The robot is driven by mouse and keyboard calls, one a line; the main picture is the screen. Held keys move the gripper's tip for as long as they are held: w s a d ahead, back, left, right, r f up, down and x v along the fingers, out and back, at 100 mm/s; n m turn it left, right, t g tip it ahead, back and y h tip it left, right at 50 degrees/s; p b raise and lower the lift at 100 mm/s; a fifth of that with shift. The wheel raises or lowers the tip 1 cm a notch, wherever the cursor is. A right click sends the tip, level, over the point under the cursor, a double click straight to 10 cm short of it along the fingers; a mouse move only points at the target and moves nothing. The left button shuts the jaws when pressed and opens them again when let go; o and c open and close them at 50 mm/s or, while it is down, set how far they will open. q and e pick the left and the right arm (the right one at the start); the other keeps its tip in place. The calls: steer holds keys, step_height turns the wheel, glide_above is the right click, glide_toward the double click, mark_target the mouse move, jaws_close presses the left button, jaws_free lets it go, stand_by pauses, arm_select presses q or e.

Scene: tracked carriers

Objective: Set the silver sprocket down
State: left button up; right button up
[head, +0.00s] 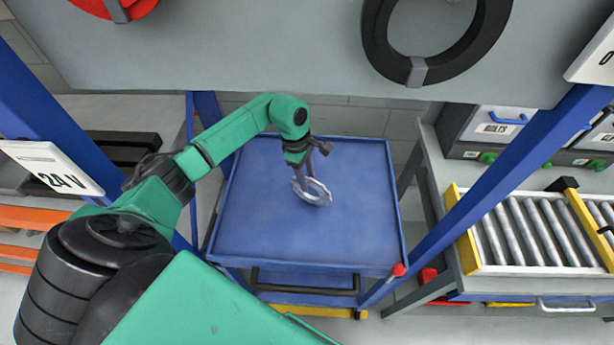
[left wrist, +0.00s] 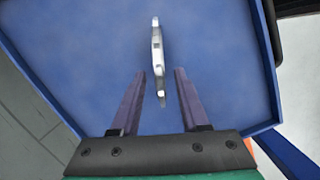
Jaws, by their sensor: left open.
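The silver sprocket (head: 312,192) is a toothed grey ring at the middle of the blue cart top (head: 260,232). In the left wrist view the sprocket (left wrist: 157,60) shows nearly edge-on, as a thin upright strip. My left gripper (head: 299,172) is over the cart beside the sprocket. In the left wrist view its two fingers (left wrist: 161,76) are apart, with the sprocket's near end between their tips and a gap on each side. Whether the sprocket rests fully on the cart is hard to tell. My right gripper is not in view.
The cart has a raised rim and a black handle (head: 305,284) at its front. Blue posts (head: 505,180) stand on both sides. A roller conveyor (head: 540,232) is at the right. A grey panel with a black ring (head: 376,40) is above the back. The cart top around the sprocket is clear.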

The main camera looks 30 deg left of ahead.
arm_select(q)
steer(key=shift+r, duration=0.3)
step_height(320, 180, up, 12)
steer(key=a+b, duration=0.2)
steer(key=b, duration=0.2)
steer(key=shift+a+f, duration=0.15)
steer(key=shift+f, duration=0.1)
steer(key=shift+s+f, duration=0.1)
